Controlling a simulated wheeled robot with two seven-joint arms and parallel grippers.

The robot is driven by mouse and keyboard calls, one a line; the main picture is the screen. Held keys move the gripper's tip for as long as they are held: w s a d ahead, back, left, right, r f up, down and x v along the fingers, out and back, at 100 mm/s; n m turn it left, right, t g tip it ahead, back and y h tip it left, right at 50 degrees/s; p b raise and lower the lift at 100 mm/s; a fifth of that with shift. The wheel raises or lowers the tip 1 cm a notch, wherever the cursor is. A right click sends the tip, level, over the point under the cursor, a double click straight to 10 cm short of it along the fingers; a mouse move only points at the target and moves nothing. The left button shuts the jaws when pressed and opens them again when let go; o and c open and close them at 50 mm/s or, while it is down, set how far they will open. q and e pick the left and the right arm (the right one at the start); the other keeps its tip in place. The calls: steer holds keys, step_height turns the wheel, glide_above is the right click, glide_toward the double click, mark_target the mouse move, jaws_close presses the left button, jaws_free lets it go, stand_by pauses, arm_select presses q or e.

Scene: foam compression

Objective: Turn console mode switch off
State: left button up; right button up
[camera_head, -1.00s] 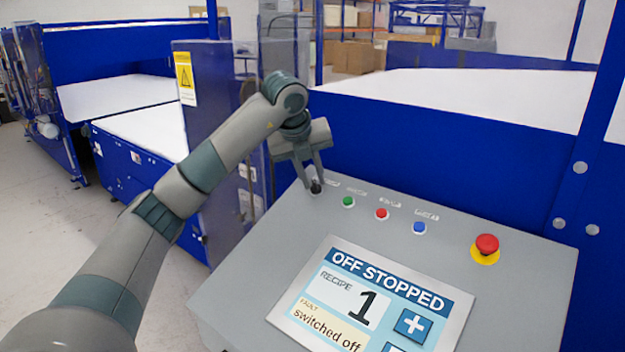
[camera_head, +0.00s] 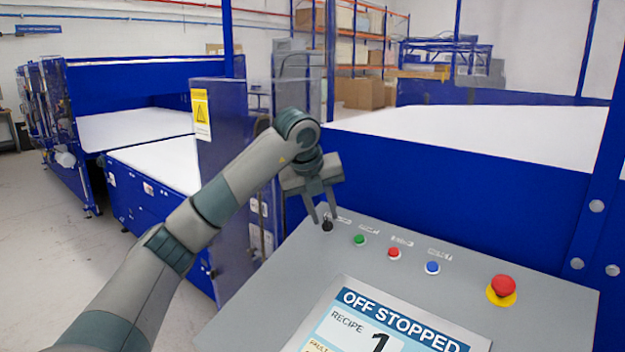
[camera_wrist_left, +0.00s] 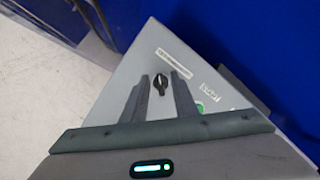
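The console (camera_head: 262,290) is a grey sloped panel. Its black mode switch (camera_head: 327,226) sits at the upper left of the panel, left of a green button. The screen (camera_head: 372,325) reads "OFF STOPPED". My left gripper (camera_head: 323,221) is just above the switch, fingers parted, one on each side of it in the picture. In the left wrist view the switch (camera_wrist_left: 160,84) shows in the gap between the two fingers, clear of both, its knob roughly in line with them. My right gripper is not in view.
A green button (camera_head: 360,240), a red button (camera_head: 394,252) and a blue button (camera_head: 432,267) run rightward from the switch. A red emergency stop (camera_head: 502,287) on a yellow base is farther right. A blue machine frame (camera_head: 470,185) rises behind the console.

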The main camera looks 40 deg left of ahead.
arm_select(q)
steer(key=shift+s+r, duration=0.2)
steer(key=shift+r, duration=0.2)
steer(key=b+v, duration=0.1)
steer(key=v, duration=1.4)
steer(key=shift+s+r+b, duration=0.2)
steer(key=shift+r+b, duration=0.15)
steer(key=shift+f, duration=0.1)
